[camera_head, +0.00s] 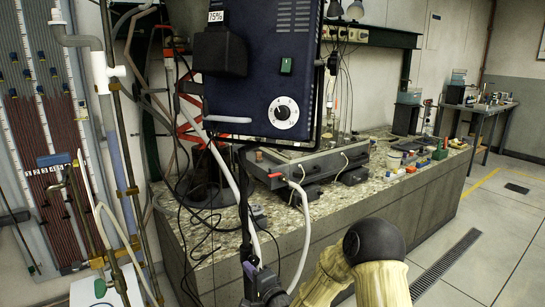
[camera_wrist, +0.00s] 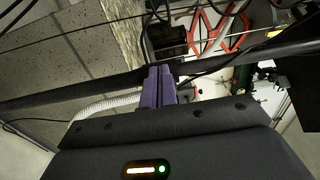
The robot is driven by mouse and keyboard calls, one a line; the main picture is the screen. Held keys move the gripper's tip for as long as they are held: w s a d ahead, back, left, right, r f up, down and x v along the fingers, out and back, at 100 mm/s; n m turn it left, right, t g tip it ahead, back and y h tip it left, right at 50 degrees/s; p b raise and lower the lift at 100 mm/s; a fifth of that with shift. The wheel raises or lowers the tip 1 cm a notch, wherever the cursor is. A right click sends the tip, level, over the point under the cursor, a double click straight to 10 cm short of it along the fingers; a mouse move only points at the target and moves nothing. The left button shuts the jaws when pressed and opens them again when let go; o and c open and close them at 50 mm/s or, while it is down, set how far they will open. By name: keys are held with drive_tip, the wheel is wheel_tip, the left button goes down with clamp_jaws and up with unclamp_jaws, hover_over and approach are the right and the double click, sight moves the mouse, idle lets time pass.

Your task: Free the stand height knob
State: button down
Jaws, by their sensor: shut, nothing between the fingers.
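A dark upright stand pole (camera_head: 247,205) carries the big blue box with a dial at the centre of the head view. In the wrist view the dark pole (camera_wrist: 75,90) crosses the picture. My gripper (camera_wrist: 160,72) shows its two purple fingers together and empty, their tips close to the pole. I cannot tell whether they touch it. No knob shows clearly in the wrist view; the fingers may hide it.
The blue box (camera_head: 262,75) hangs above the stand. A stone-topped bench (camera_head: 225,240) stands behind, with a grey steel apparatus (camera_head: 310,160) on it. A white hose (camera_head: 302,225) and black cables hang near the pole. Open floor (camera_head: 475,245) lies to the right.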

drive_tip(key=shift+w+d+f+b, duration=0.15)
drive_tip(key=shift+d+f+b, duration=0.1)
drive_tip(key=shift+f+b, duration=0.4)
idle(0.3)
drive_tip(key=shift+a+f, duration=0.1)
drive_tip(key=shift+f, duration=0.1)
drive_tip(key=shift+s+a+f, duration=0.1)
drive_tip(key=shift+s+a, duration=0.1)
drive_tip(key=shift+a, duration=0.05)
drive_tip(key=v, duration=0.6)
idle(0.4)
